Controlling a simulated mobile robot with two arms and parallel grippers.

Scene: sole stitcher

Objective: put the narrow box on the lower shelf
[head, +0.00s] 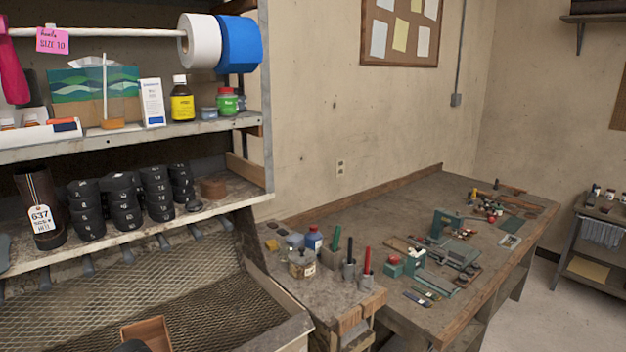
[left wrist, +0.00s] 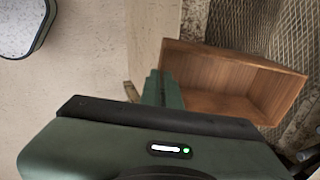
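A narrow, open reddish-brown wooden box (head: 147,333) shows at the bottom edge of the head view, over the mesh tray, with a dark part of my left arm in front of it. In the left wrist view the box (left wrist: 235,75) lies tilted, its open side toward the camera. My left gripper's green fingers (left wrist: 164,88) are close together at the box's left wall and appear shut on it. The lower shelf (head: 130,236) is the board above the mesh, holding black cups. My right gripper is not in view.
Several stacked black cups (head: 124,202), a tagged brown boot shaft (head: 41,206) and a small brown block (head: 213,188) stand on the lower shelf. The upper shelf (head: 130,138) holds bottles, a white carton (head: 153,103) and a tissue box. A cluttered workbench (head: 400,240) stands right.

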